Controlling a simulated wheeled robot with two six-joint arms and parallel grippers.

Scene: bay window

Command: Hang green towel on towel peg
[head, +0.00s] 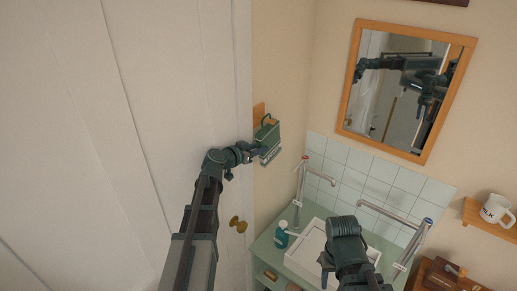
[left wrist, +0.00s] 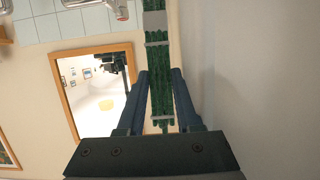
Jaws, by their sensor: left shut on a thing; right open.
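The green towel (head: 268,137) hangs by the wall beside the door edge. It has pale stripes near its lower end, and a small loop seems to show at its top. The wooden peg board (head: 258,111) is on the wall just above and behind it. I cannot tell whether the loop is around the peg. My left gripper (head: 256,152) is shut on the towel. In the left wrist view the towel (left wrist: 161,65) runs between the two fingers (left wrist: 160,100). My right gripper (head: 327,266) is open and empty above the sink.
The white door (head: 150,90) with a brass knob (head: 237,224) is close on the left. The white sink (head: 300,256) has two tall taps. A soap bottle (head: 281,235) stands left of the sink. A mirror (head: 404,90) and a shelf with a mug (head: 495,208) are on the right.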

